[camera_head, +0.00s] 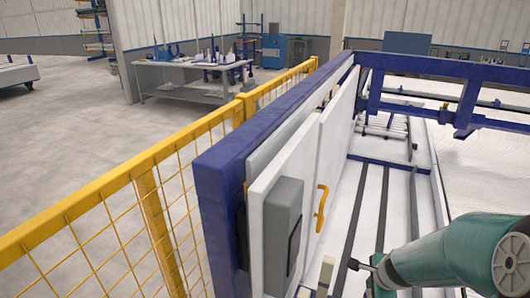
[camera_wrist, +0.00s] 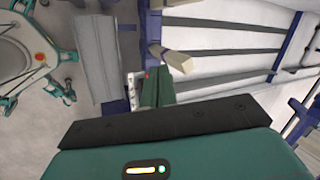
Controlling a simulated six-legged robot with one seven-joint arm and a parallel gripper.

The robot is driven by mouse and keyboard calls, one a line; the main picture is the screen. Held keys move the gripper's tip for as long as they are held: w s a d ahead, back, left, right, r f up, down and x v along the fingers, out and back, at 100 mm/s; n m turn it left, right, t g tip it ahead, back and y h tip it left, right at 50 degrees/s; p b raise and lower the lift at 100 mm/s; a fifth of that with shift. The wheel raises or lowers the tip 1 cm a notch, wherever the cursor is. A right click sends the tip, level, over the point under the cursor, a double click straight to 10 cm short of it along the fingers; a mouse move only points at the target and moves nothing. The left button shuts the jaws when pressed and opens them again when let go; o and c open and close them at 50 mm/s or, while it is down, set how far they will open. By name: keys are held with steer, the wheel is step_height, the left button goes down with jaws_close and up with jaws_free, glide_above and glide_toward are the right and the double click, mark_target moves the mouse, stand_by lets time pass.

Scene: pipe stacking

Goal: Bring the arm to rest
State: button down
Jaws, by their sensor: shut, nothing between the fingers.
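My arm comes into the head view at the lower right, as a teal link with a pale round joint. A small dark end piece shows at its left end; I cannot tell whether this is my gripper. In the wrist view, my gripper (camera_wrist: 155,86) shows as green fingers close together beyond a dark bar and my teal wrist housing. It is shut and empty. Part of my own legged body shows at the upper left of the wrist view.
A blue-framed white panel (camera_head: 225,185) with a grey box (camera_head: 282,225) and yellow handle (camera_head: 321,207) stands left of the arm. A yellow mesh fence (camera_head: 150,195) runs beside it. Blue beams (camera_head: 440,68) cross behind. A workbench (camera_head: 190,66) is far off. Open floor lies left.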

steer(key=s+a+r+n, duration=0.7)
steer(key=r+n, duration=0.3)
steer(key=s+a+r+n, duration=0.8)
steer(key=r+n, duration=0.1)
steer(key=r, duration=0.2)
steer(key=shift+s+a+r+n, duration=0.2)
steer(key=shift+r+n, duration=0.05)
steer(key=shift+n, duration=0.15)
